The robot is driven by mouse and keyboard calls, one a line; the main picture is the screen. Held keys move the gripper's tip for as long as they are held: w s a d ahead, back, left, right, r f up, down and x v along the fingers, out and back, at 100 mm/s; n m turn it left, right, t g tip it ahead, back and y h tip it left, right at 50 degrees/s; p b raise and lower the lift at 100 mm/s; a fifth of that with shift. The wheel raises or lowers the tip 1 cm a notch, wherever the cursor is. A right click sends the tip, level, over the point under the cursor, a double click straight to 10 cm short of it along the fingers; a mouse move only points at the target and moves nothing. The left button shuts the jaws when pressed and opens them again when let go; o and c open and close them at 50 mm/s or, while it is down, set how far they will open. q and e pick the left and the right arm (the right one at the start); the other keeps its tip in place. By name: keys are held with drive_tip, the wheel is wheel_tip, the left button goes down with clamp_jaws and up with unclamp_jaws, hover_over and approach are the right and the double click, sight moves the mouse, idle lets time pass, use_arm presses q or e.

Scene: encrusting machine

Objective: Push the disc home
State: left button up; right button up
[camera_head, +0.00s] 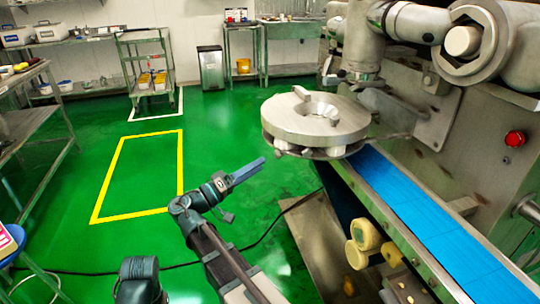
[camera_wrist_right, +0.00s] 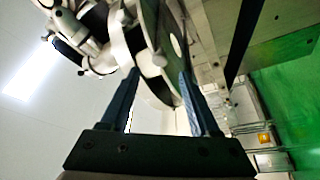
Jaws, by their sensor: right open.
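The round metal disc (camera_head: 312,118), with a central hole and raised lugs on top, sits under the machine head in the head view. A darker lower ring shows just beneath its rim. In the right wrist view the disc (camera_wrist_right: 150,45) appears edge-on, beyond and between my fingers. My right gripper (camera_head: 256,165) is to the left of the disc and lower in the head view, apart from it, fingers pointing toward it. In the wrist view (camera_wrist_right: 157,82) its two fingers are spread with nothing held between them.
A blue conveyor belt (camera_head: 425,215) runs from below the disc to the lower right. A red button (camera_head: 514,138) is on the machine's side. Pale yellow rollers (camera_head: 365,235) stick out beside the conveyor. The green floor to the left is open, with a yellow marked rectangle.

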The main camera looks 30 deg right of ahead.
sight(275, 155)
drive_tip(key=shift+p+x, duration=0.4)
drive_tip(key=shift+x, duration=2.3)
drive_tip(key=shift+f, duration=0.1)
clamp_jaws()
